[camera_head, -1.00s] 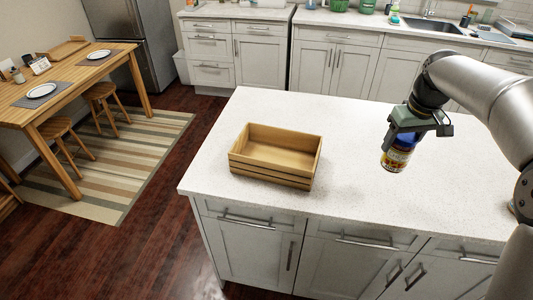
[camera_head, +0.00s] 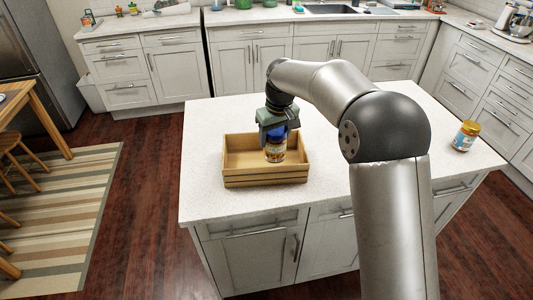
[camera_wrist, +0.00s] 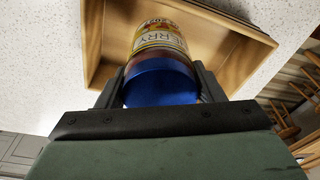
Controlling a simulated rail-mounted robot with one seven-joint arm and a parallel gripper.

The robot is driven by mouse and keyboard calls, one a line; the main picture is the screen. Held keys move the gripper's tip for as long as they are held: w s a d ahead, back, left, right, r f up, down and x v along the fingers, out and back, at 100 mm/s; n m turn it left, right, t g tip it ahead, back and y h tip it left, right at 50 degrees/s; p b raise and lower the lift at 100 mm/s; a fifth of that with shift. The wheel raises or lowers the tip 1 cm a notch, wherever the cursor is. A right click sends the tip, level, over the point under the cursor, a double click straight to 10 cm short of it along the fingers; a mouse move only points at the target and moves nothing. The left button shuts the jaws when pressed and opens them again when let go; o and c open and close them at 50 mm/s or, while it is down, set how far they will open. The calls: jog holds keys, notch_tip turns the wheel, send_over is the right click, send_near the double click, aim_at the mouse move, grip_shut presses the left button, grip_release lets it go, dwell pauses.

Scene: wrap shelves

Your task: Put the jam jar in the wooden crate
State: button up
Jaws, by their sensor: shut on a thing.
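The jam jar (camera_head: 275,150) has a blue lid and a yellow label. My gripper (camera_head: 276,132) is shut on it near the lid and holds it upright. The jar is over the right part of the wooden crate (camera_head: 264,178), an open box on the white island counter. In the wrist view the jar (camera_wrist: 158,60) is between the fingers of my gripper (camera_wrist: 160,90), in front of the crate's inside (camera_wrist: 108,30). I cannot tell whether the jar's base touches the crate floor.
The counter (camera_head: 210,120) around the crate is clear. My arm covers the middle of the counter. Cabinets and a sink (camera_head: 330,9) line the back wall.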

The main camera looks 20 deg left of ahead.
aim_at(274, 151)
jog(key=shift+f+p, duration=0.55)
jog(key=shift+f, duration=2.3)
jog(key=shift+f, duration=0.15)
jog(key=o, duration=1.4)
jog(key=shift+f, duration=0.1)
jog(key=shift+c, duration=0.2)
jog(key=r, duration=0.4)
jog(key=s+d+r+b, duration=0.1)
jog(key=r, duration=0.3)
jog(key=r+b, duration=0.1)
jog(key=r, duration=0.3)
jog(key=shift+s+d+r, duration=0.15)
jog(key=shift+s, duration=0.05)
jog(key=shift+d, duration=0.1)
